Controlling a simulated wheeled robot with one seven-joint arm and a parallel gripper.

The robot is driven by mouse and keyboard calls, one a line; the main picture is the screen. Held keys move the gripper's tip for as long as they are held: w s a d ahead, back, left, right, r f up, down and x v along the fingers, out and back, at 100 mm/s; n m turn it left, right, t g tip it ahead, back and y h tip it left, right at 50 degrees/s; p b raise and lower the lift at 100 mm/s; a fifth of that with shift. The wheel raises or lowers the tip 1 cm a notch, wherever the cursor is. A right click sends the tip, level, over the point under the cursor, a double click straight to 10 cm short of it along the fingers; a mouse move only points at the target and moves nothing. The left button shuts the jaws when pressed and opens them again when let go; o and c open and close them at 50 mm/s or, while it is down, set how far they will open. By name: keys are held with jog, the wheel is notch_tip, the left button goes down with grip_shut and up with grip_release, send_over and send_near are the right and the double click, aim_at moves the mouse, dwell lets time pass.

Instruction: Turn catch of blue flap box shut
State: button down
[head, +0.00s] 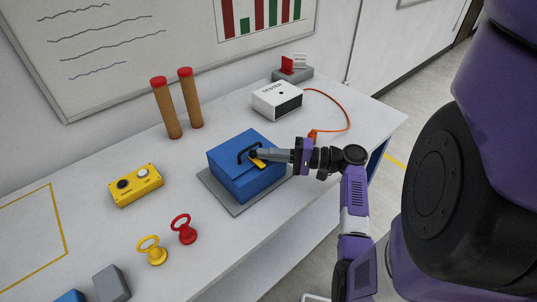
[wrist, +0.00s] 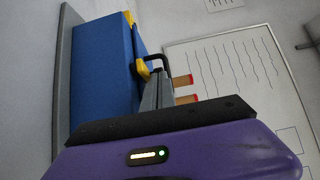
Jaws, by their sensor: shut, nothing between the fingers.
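The blue flap box (head: 228,178) stands on a grey plate on the bench, and its lid looks closed. A black handle (head: 241,154) is on its top. The yellow catch (head: 259,164) is at the side of the box facing my arm; in the wrist view, yellow parts (wrist: 143,68) show along the box edge near the handle (wrist: 158,60). My gripper (head: 256,153) is shut and empty, its tips at the catch. I cannot tell whether they touch it. The fingers (wrist: 154,94) partly hide the catch and handle.
A white tester (head: 277,98) with an orange cable is behind the box. Two red-topped brown posts (head: 178,108) stand at the back. A yellow button box (head: 136,186) and red (head: 184,232) and yellow ring-topped pieces (head: 153,252) stand to the left and in front.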

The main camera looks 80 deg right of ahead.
jog(key=s+d+b, duration=0.1)
jog(key=s, duration=0.6)
jog(key=shift+s+b, duration=0.4)
